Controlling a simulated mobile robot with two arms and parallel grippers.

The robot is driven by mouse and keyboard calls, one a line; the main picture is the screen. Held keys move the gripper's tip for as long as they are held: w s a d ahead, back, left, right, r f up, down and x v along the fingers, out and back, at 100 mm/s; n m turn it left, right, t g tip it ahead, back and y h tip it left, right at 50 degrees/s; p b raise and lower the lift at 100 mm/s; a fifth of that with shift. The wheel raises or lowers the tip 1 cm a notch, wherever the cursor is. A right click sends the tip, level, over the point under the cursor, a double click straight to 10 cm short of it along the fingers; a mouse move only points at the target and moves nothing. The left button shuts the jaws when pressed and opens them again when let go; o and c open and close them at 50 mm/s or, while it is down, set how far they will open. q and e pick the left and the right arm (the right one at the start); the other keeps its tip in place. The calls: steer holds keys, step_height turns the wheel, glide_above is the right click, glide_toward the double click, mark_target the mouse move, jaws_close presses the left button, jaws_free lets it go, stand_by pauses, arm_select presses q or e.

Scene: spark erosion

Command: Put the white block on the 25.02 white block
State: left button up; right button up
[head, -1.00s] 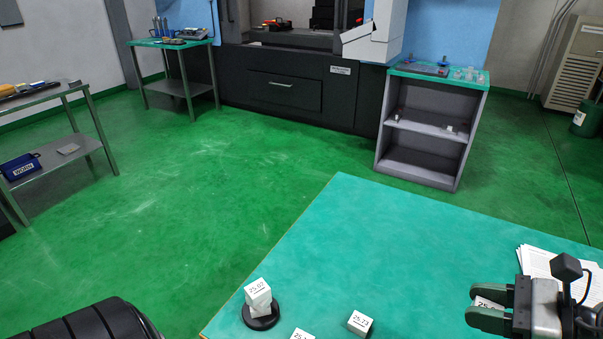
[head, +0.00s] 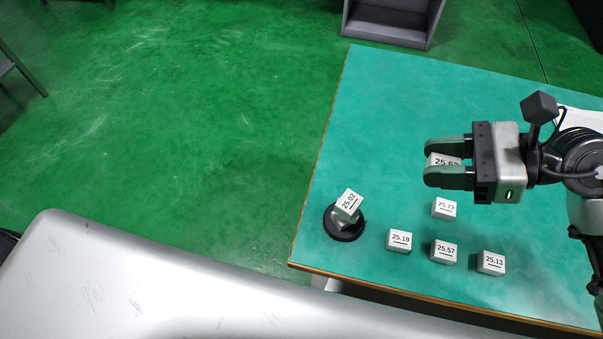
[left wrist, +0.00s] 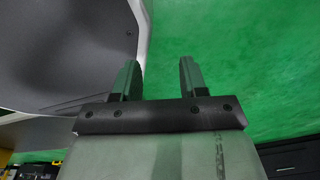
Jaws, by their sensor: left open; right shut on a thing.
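The white block marked 25.02 (head: 348,203) sits at the table's left edge area, on top of another white piece (head: 340,222) on a round black base (head: 345,235). It is turned relative to the piece under it. My right gripper (head: 430,162) is shut on a white block (head: 443,160) whose label starts 25.6; the last digit is unclear. It holds this block over the table, to the right of and farther back than the 25.02 block. My left gripper (left wrist: 160,66) shows only in the left wrist view, open and empty, with green floor behind it.
White blocks marked 25.73 (head: 444,208), 25.19 (head: 399,240), 25.57 (head: 443,252) and 25.13 (head: 491,262) stand on the green table (head: 385,110), near its front. The back left of the tabletop is clear. A grey shelf (head: 390,25) stands beyond it.

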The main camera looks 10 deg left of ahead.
steer(key=f+p+x, duration=0.1)
steer(key=p+x, duration=0.1)
steer(key=x, duration=0.5)
glide_above(345, 200)
step_height(345, 200, down, 3)
step_height(345, 200, down, 4)
steer(key=shift+f, duration=0.1)
arm_select(q)
steer(key=shift+d+r, duration=0.95)
steer(key=shift+r, duration=0.3)
steer(key=shift+f, duration=0.1)
arm_select(e)
steer(key=shift+f, duration=0.1)
steer(key=shift+f, duration=0.15)
arm_select(q)
steer(key=shift+d, duration=0.2)
arm_select(e)
steer(key=o, duration=1)
steer(key=shift+o, duration=0.2)
